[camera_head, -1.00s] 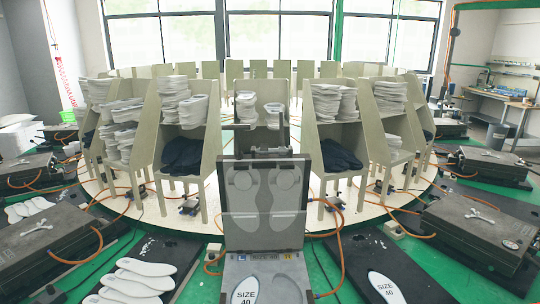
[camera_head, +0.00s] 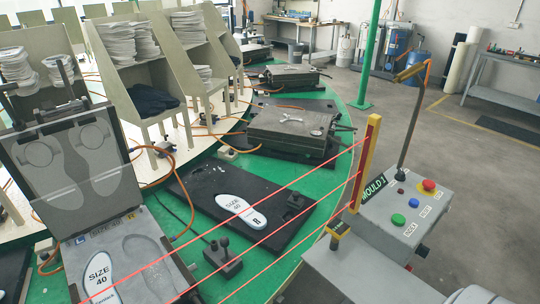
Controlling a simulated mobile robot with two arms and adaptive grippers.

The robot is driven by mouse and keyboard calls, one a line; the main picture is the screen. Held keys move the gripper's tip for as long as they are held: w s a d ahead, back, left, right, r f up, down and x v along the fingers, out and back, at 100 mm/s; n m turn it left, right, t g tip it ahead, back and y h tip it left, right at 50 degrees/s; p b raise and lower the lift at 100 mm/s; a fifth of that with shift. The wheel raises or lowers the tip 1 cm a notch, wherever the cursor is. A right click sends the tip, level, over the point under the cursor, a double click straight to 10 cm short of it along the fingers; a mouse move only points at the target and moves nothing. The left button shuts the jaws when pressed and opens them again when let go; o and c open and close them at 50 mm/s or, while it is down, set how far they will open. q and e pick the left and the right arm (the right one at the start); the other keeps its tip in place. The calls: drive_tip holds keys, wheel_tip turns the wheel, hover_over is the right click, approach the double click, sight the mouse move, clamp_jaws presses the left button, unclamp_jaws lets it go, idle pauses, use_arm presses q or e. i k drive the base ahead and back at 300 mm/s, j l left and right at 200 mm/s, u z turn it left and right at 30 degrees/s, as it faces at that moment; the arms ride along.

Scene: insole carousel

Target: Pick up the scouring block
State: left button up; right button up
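I cannot tell for sure which thing is the scouring block. A small dark block (camera_head: 297,203) sits on the right end of the black board. Neither of my grippers is in view. A white insole marked SIZE 40 (camera_head: 241,211) lies on the black board, and another (camera_head: 101,281) lies in the open mould (camera_head: 69,172).
A red and yellow post (camera_head: 368,158) carries red beams across the front. Grey floor is clear at right.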

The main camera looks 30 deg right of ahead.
sight(295, 201)
drive_tip(key=z, duration=1.3)
